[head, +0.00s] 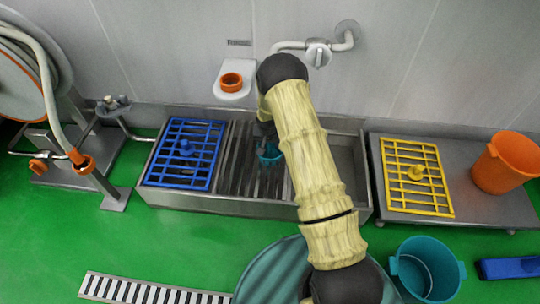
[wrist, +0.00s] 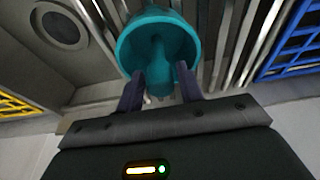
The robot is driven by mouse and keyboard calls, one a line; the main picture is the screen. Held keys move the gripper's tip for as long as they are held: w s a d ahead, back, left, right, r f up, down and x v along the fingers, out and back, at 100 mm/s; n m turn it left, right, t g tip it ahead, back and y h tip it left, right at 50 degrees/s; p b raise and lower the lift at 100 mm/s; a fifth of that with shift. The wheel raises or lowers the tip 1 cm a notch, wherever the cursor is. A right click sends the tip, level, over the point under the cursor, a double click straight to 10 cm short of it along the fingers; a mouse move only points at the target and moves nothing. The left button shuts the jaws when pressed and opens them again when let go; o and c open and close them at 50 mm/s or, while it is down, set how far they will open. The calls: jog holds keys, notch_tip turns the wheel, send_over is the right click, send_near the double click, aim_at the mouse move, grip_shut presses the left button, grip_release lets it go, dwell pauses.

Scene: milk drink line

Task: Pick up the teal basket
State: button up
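The teal basket (head: 271,157) is small and round. It sits in the metal sink among the slatted bars, between the blue rack and my arm. In the wrist view the teal basket (wrist: 130,45) shows as a round bowl with a stem in its middle. My gripper (wrist: 160,75) is right at it, one dark finger on each side of the near part of the basket. The fingers stand apart; I see no clear grip on the basket. In the head view my gripper is mostly hidden behind my forearm.
A blue rack (head: 185,152) covers the sink's left end. A yellow rack (head: 416,177) and an orange bucket (head: 508,162) are on the steel table at right. A larger teal bucket (head: 428,270) stands on the green floor. An orange cup (head: 231,82) sits on a wall holder.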

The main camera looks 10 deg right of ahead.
jog(key=shift+b+x, duration=0.4)
jog(key=shift+x, duration=0.8)
jog(key=shift+c, duration=0.3)
grip_shut()
jog(key=shift+r, duration=0.15)
jog(key=shift+r+p, duration=0.6)
jog(key=p+v, duration=0.2)
jog(key=shift+s+a+r, duration=0.1)
jog(key=shift+s+r, duration=0.05)
jog(key=shift+r, duration=0.15)
jog(key=s+a+p, duration=0.2)
jog(key=s+p, duration=0.1)
jog(key=s, duration=0.5)
jog(key=s+a+p, duration=0.3)
jog(key=s, duration=0.5)
jog(key=shift+f+p, duration=0.2)
jog(key=shift+p, duration=0.1)
jog(key=shift+s+a, duration=0.1)
jog(key=shift+s, duration=0.05)
